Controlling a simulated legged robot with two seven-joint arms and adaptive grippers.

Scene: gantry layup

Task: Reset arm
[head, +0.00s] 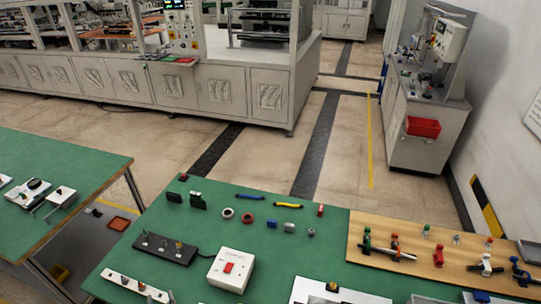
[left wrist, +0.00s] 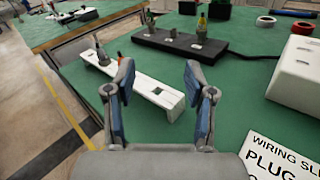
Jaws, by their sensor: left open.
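My left gripper (left wrist: 158,72) is open and empty in the left wrist view, its two blue-padded fingers spread apart above the green table. Behind and between the fingers lies a white slotted block (left wrist: 140,85) with plugs at its far end; the left finger hides part of it. The white block shows at the near left of the table in the head view (head: 135,288). I cannot make out my left gripper clearly in the head view. My right gripper is not in view.
On the green table (head: 185,225) stand a black strip with plugs (head: 165,249), a white box with a red switch (head: 231,268) and several small parts. A wooden board (head: 420,245) with coloured fittings lies at the right. Another green table (head: 60,165) stands at the left, across a gap.

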